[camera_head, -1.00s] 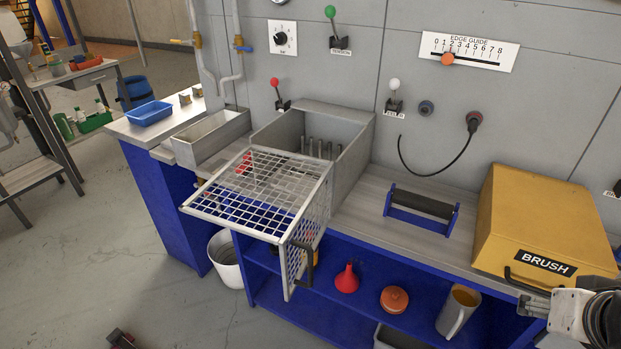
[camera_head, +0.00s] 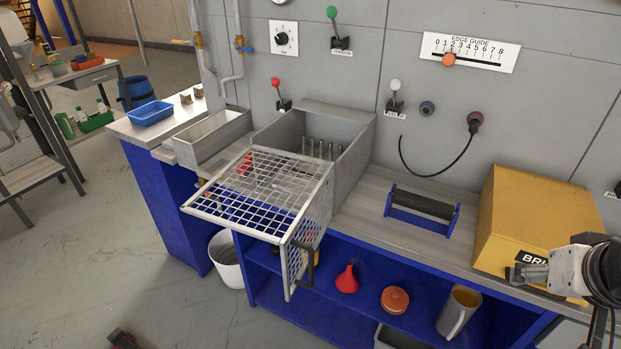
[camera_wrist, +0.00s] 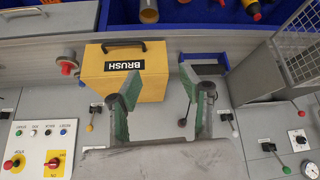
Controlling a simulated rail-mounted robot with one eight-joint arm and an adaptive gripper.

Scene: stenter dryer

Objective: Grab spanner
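I cannot make out a spanner in either view. My gripper (camera_wrist: 160,98) is open and empty in the wrist view, its two green-padded fingers spread wide apart. In the head view my gripper (camera_head: 527,271) is at the right edge, in front of the yellow BRUSH box (camera_head: 535,220) and covering part of its label. The wrist view, which is upside down, shows the same box (camera_wrist: 130,86) between and beyond the fingers. I cannot tell whether the gripper touches the box.
A mesh guard (camera_head: 262,190) with a black handle juts out before a grey bin (camera_head: 355,150). A blue-framed roller (camera_head: 422,207) stands on the bench. Levers line the wall.

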